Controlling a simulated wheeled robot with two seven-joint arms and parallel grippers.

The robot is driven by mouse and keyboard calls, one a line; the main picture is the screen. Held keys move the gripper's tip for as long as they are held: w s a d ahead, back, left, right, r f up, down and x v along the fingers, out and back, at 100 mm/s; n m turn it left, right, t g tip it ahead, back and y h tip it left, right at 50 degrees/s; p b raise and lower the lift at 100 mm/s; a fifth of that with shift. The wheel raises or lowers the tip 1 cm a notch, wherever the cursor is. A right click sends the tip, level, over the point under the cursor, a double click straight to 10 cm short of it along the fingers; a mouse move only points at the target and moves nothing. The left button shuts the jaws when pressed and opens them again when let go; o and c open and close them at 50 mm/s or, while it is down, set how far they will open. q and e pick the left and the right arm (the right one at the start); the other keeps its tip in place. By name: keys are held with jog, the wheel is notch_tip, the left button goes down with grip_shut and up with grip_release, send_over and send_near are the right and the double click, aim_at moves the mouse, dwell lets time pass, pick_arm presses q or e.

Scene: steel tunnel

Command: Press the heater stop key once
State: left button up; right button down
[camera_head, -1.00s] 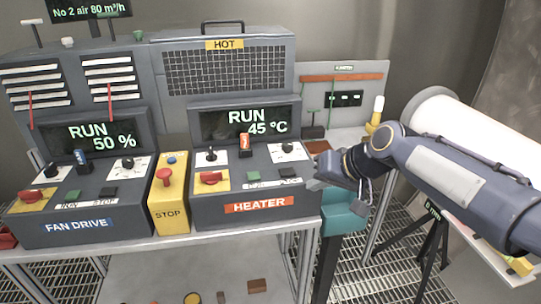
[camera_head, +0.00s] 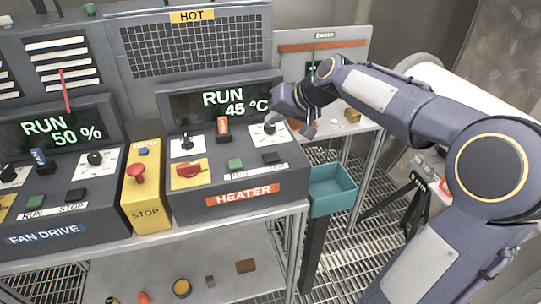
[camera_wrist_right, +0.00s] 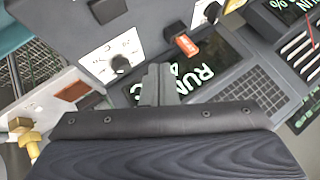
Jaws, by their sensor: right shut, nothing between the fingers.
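The heater console (camera_head: 214,206) has an orange HEATER label and a display (camera_head: 222,104) reading RUN 45 °C. Its black stop key (camera_head: 271,158) sits at the right of the lower row, beside the green run key (camera_head: 235,164). A dark key also shows at the top edge of the wrist view (camera_wrist_right: 106,9). My right gripper (camera_head: 308,130) is shut and empty, by the console's upper right corner, above and apart from the stop key. In the wrist view its fingers (camera_wrist_right: 158,85) overlap the panel near the dial knob (camera_wrist_right: 120,63). My left gripper is out of view.
Left of the stop key are a red switch (camera_head: 188,169) and an orange-tagged lever (camera_head: 223,127). The yellow STOP box (camera_head: 144,198) stands between the heater and fan drive (camera_head: 50,220) consoles.

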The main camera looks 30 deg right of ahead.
aim_at(275, 158)
jog(key=shift+f+b, duration=3.55)
jog(key=shift+f, duration=0.85)
jog(key=shift+f+b, duration=0.4)
jog(key=shift+b, duration=0.05)
jog(key=shift+f+b, duration=0.4)
jog(key=shift+f, duration=0.1)
jog(key=shift+r, duration=0.15)
jog(key=shift+r+p, duration=0.7)
jog(key=shift+r, duration=0.1)
notch_tip(275, 158, up, 5)
jog(key=p, duration=0.4)
